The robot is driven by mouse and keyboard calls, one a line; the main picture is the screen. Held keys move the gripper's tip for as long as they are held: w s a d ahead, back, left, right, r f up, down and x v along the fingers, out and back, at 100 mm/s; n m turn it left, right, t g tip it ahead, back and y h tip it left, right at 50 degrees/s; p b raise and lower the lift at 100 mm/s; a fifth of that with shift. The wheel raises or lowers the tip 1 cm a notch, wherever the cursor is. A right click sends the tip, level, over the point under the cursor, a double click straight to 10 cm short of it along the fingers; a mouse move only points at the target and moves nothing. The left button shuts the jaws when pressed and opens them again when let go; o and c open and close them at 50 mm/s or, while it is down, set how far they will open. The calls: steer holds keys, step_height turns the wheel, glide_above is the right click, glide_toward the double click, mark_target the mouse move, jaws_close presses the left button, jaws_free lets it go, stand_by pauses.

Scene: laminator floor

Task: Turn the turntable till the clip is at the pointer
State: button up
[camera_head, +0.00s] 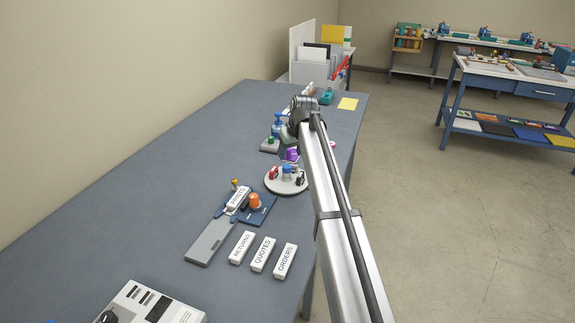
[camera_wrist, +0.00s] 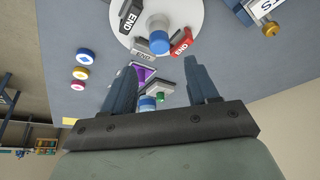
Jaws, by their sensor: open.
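The turntable (camera_head: 284,189) is a round pale disc on the blue-grey table, with a blue knob (camera_head: 287,170) in its middle. It also shows at the top of the wrist view (camera_wrist: 176,12). The arm hides part of this area in the head view.
White blocks lettered RETURNS (camera_head: 242,248), QUOTES (camera_head: 263,254) and ORDERS (camera_head: 285,261) lie in front. A PRINTED-looking block (camera_head: 238,198) and an orange knob (camera_head: 254,201) sit left of the disc. A blue bottle (camera_head: 277,125) stands behind. The left of the table is bare.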

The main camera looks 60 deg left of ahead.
mark_target(287, 166)
steer(key=x, duration=0.8)
jaws_close()
stand_by(0.5)
